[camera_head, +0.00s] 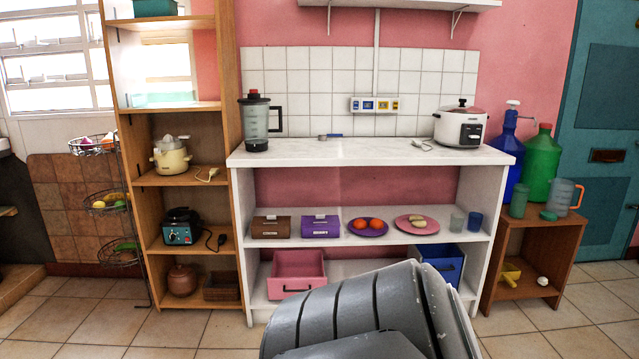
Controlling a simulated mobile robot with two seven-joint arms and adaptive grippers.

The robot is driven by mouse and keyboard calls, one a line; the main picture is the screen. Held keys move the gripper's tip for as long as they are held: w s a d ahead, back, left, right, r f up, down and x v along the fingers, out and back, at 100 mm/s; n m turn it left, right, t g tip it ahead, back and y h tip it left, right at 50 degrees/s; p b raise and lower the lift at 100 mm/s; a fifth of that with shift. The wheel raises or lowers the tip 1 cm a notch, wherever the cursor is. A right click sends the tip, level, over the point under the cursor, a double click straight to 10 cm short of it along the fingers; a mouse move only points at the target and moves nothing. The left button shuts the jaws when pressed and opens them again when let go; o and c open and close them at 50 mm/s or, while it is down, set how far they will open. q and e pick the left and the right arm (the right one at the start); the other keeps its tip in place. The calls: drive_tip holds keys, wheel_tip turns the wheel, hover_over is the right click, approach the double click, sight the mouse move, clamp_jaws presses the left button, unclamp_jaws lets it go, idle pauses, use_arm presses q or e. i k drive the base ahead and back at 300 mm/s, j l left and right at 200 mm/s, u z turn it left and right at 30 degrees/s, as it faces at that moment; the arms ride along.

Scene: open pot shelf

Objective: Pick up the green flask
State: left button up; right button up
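A small dark green flask (518,201) stands upright on the top of the low wooden stand (545,226) at the right. It is in front of a large blue jug (510,152) and beside a large green jug (541,164) with a red cap. A low green round item (548,215) and a clear grey pitcher with an orange handle (565,194) stand to its right. Neither of my grippers is in view. A large grey part of my own body fills the bottom middle of the view, well apart from the flask.
A white shelf unit (370,152) stands in the middle, holding a blender (255,122), a rice cooker (460,128), plates, boxes and cups. A tall wooden shelf (180,92) is at the left. Tiled floor (590,318) is clear at the right front.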

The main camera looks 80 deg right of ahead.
sight(521, 193)
drive_tip(key=z, duration=3.7)
drive_tip(key=i+l+z, duration=0.25)
drive_tip(key=i, duration=0.3)
drive_tip(key=i+z, duration=0.3)
drive_tip(key=i, duration=0.3)
drive_tip(key=i+u, duration=0.1)
drive_tip(key=i, duration=0.45)
drive_tip(key=i+l+u, duration=0.1)
drive_tip(key=i, duration=0.4)
drive_tip(key=i+l+u, duration=0.1)
drive_tip(key=i, duration=0.45)
drive_tip(key=i+l+u, duration=0.3)
drive_tip(key=i+u, duration=0.2)
drive_tip(key=i+l+u, duration=0.5)
